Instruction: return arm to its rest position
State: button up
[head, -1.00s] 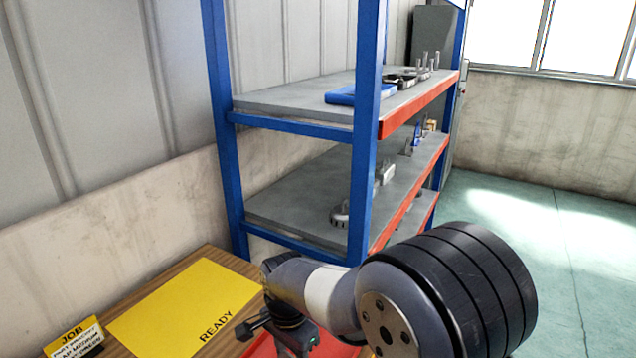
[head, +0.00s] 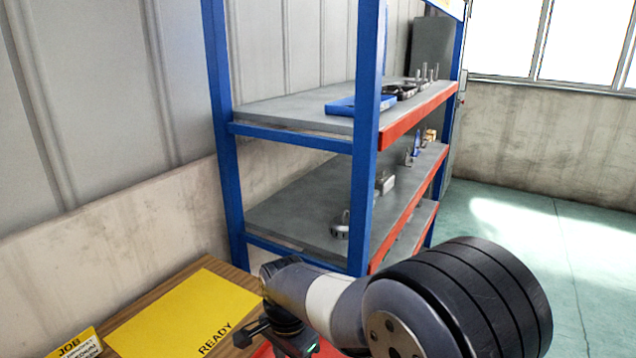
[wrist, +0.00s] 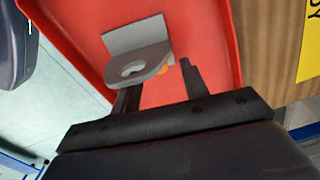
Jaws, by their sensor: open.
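My arm reaches across the lower middle of the head view, where the body of my gripper (head: 285,338) shows partly at the bottom edge. In the wrist view, my gripper (wrist: 158,82) has its two dark fingers apart, with nothing held between them. Beyond the fingertips, a grey metal bracket (wrist: 138,45) with a hole in its flat tab lies in a red tray (wrist: 212,25). A small orange bit (wrist: 164,66) shows beside the bracket. Whether the fingers touch the bracket cannot be told.
A wooden table (head: 185,290) carries a yellow READY mat (head: 175,312) and a yellow JOB card (head: 78,345). A blue shelf rack (head: 365,150) with several metal parts stands behind my arm. Open green floor (head: 530,215) lies to the right.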

notch_tip(320, 180, up, 8)
notch_tip(320, 180, down, 11)
jog(key=shift+r, duration=0.2)
notch_tip(320, 180, up, 12)
jog(key=p, duration=0.7)
jog(key=shift+w+d, duration=0.35)
jog(key=shift+d, duration=0.1)
jog(key=shift+f, duration=0.15)
